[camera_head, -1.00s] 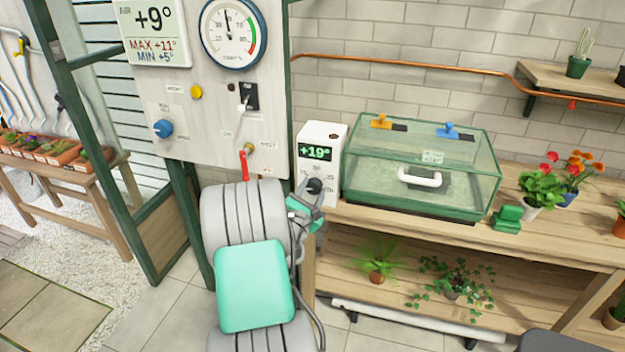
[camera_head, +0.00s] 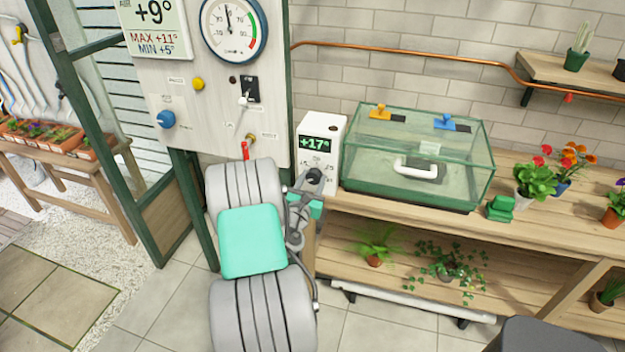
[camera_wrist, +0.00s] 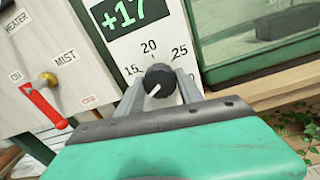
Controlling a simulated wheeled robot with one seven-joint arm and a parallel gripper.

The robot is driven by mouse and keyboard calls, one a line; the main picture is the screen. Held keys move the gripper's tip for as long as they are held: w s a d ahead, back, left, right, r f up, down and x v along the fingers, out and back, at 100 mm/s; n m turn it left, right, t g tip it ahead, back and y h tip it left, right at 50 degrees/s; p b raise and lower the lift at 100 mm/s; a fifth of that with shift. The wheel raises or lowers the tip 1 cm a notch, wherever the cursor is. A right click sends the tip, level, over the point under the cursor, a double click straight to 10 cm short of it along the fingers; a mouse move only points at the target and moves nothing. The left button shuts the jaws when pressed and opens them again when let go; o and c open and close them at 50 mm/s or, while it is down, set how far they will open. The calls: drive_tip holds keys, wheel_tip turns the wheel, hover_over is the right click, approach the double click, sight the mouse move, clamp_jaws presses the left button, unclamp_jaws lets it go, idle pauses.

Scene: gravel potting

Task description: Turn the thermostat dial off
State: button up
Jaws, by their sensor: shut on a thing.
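The thermostat (camera_head: 322,140) is a white box at the left end of the bench, with a green display reading +17°. Its black dial (camera_wrist: 159,81) sits below the printed numbers 15, 20 and 25 in the wrist view. The dial's white pointer line is aimed to the lower left, below the 15 mark. My gripper (camera_wrist: 160,88) is shut on the dial, with one grey finger on each side of it. In the head view my gripper (camera_head: 312,182) is at the lower front of the thermostat, and the dial is partly hidden there.
A glass propagator case (camera_head: 420,160) with a white handle stands just right of the thermostat. A panel with a red lever (camera_wrist: 45,108) is to the left. Potted plants and a green block (camera_head: 500,208) stand further right on the bench.

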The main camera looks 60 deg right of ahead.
drive_tip(key=o, duration=1.4)
drive_tip(key=a, duration=0.2)
drive_tip(key=s+a+b, duration=0.1)
drive_tip(key=a, duration=0.2)
drive_tip(key=a+b, duration=0.1)
drive_tip(key=a, duration=0.1)
drive_tip(key=shift+s+a, duration=0.2)
drive_tip(key=shift+a, duration=0.15)
